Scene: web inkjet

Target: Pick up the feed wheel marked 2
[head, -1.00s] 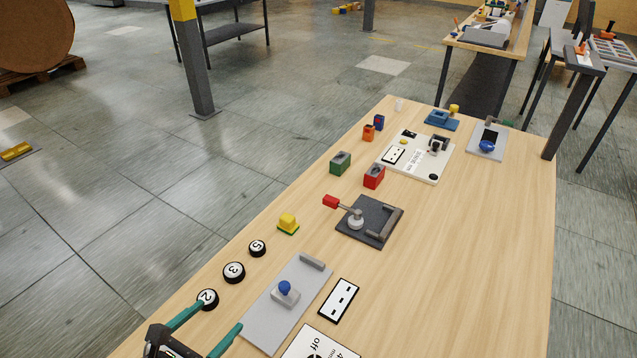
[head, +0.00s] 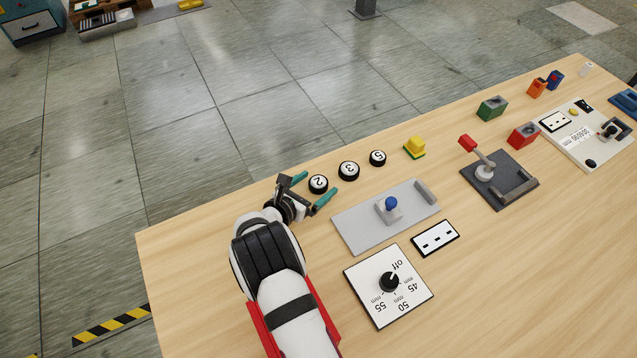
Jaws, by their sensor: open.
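The feed wheel marked 2 (head: 318,183) is a small black disc with a white top, lying flat on the wooden table. My gripper (head: 320,184) has two teal fingers spread apart. In the head view the wheel shows between the fingertips, with one finger on its left and the other at its lower right. I cannot tell how high the fingers are above the table or whether they touch the wheel. Feed wheels marked 3 (head: 348,170) and 5 (head: 377,158) lie in a row to its right.
A grey plate with a blue knob (head: 391,204) lies right of my gripper. A dial panel (head: 389,287) and a socket-like plate (head: 435,238) are nearer. The table's left end (head: 185,250) is bare.

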